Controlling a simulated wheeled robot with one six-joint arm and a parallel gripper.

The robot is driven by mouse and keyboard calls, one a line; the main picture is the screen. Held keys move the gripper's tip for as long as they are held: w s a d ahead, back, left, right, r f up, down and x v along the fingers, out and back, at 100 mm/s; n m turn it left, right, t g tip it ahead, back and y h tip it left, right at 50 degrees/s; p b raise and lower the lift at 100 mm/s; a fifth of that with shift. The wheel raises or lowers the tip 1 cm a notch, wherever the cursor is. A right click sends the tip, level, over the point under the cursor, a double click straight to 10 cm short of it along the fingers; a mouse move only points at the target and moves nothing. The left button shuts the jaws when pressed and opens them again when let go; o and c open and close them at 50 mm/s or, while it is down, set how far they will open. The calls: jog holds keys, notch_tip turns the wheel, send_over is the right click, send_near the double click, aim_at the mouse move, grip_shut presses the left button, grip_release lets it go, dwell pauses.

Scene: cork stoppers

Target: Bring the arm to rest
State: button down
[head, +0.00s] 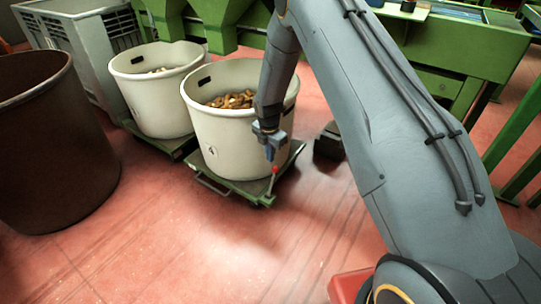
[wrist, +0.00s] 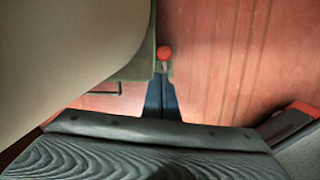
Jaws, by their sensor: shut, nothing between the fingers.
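My gripper (head: 270,153) hangs pointing down in front of the nearer white tub (head: 215,135), above the edge of its green cart (head: 245,188). In the wrist view my gripper (wrist: 162,80) shows two dark fingers shut together with nothing between them. A red knob (head: 275,170) on a thin lever at the cart's front corner is just below the fingertips. In the wrist view the red knob (wrist: 164,52) appears just beyond the tips; I cannot tell whether they touch.
The nearer tub holds cork stoppers (head: 232,100). A second white tub (head: 158,112) stands behind it to the left. A large brown bin (head: 50,150) is at far left, and a grey crate (head: 92,55) behind. Green machinery (head: 450,50) lines the back. The red floor (head: 170,250) in front is clear.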

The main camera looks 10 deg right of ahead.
jog(key=s+a+r+m, duration=0.5)
jog(key=s+r, duration=0.3)
jog(key=r, duration=0.2)
jog(key=s+a+r+m, duration=0.45)
jog(key=s+r, duration=0.35)
jog(key=r, duration=0.2)
jog(key=s+r+m+g, duration=0.1)
jog(key=s+r+m, duration=0.2)
jog(key=s, duration=0.6)
jog(key=s+a+r+m+y, duration=0.1)
jog(key=s+r+m, duration=0.25)
jog(key=s, duration=0.55)
jog(key=s+r+m+g, duration=0.1)
jog(key=s+r+m, duration=0.25)
jog(key=s, duration=0.45)
jog(key=d+r+m+p, duration=0.3)
jog(key=d+r+p, duration=0.5)
jog(key=r+p, duration=0.2)
jog(key=s+d+r+m+p, duration=0.1)
jog(key=d+r+m+p, duration=0.2)
jog(key=d+r+p, duration=0.6)
jog(key=r+p, duration=0.1)
jog(key=p, duration=0.5)
jog(key=shift+r, duration=0.3)
